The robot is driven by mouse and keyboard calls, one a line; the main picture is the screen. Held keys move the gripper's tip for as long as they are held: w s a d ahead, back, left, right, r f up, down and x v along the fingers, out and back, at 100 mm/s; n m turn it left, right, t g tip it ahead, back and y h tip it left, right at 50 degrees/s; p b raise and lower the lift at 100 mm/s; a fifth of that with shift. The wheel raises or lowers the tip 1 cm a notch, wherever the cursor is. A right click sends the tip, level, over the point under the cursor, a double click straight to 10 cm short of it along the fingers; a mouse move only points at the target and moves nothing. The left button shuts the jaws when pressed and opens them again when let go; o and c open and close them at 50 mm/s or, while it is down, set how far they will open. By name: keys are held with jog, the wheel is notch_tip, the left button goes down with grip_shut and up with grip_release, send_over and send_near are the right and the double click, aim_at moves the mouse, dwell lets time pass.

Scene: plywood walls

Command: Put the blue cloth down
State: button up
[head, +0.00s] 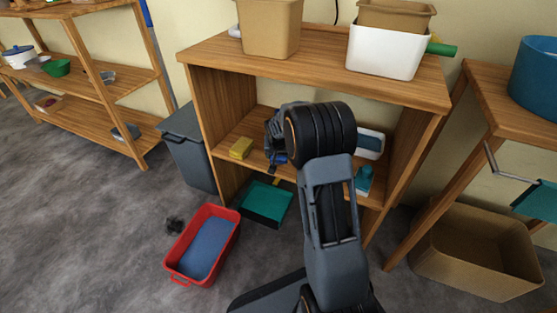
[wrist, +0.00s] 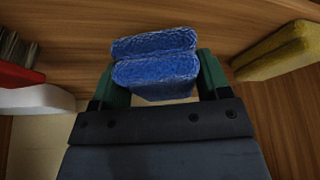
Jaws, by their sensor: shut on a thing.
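The blue cloth (wrist: 155,72) is a folded, fuzzy bundle between the two green fingers of my gripper (wrist: 157,78) in the wrist view. The gripper is shut on it. In the head view my gripper (head: 277,158) is inside the wooden shelf unit, at its middle shelf (head: 224,152). Only a small bit of blue shows there, and my arm hides most of it. I cannot tell whether the cloth touches the shelf board.
A teal bottle (head: 363,180) and a white-and-blue item (head: 370,143) stand right. A red tub (head: 172,265) and teal dustpan (head: 265,203) are below.

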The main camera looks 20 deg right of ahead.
jog(key=shift+f, duration=1.05)
jog(key=shift+f, duration=0.15)
jog(key=o, duration=0.9)
